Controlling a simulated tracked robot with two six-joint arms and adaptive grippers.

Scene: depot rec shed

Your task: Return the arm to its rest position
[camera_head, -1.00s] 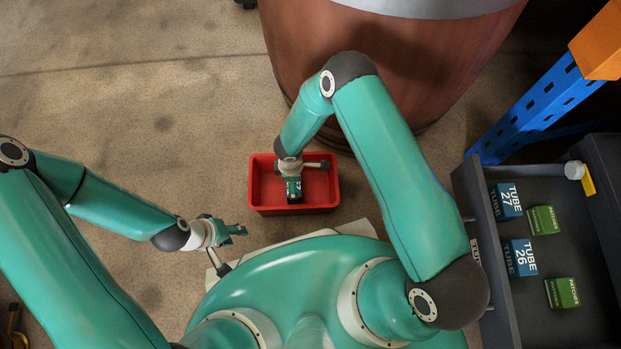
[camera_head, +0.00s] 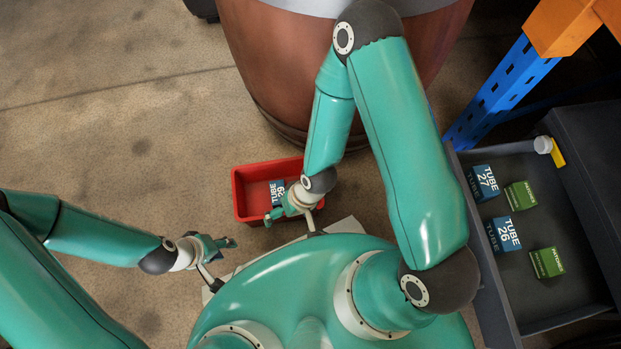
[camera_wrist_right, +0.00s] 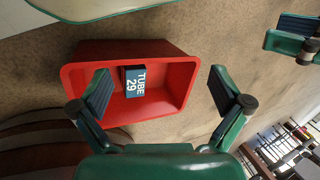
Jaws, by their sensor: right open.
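My right gripper (camera_head: 284,209) is open and empty at the front right edge of the red bin (camera_head: 245,194). In the right wrist view its fingers (camera_wrist_right: 160,90) are spread wide, with the bin (camera_wrist_right: 178,68) below and between them. A blue box marked TUBE 29 (camera_head: 277,187) lies in the bin, clear of the fingers; it also shows in the wrist view (camera_wrist_right: 134,82). My right arm bends high over the base in the head view. My left gripper (camera_head: 222,243) hangs left of the bin, with no object seen in it; its jaw opening is unclear.
An open grey drawer (camera_head: 560,300) at right holds blue TUBE 27 (camera_head: 484,182) and TUBE 26 (camera_head: 505,234) boxes and green boxes (camera_head: 521,195). A blue rack post (camera_head: 497,95) stands behind it. A large brown barrel (camera_head: 285,75) stands behind the bin. Floor at left is clear.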

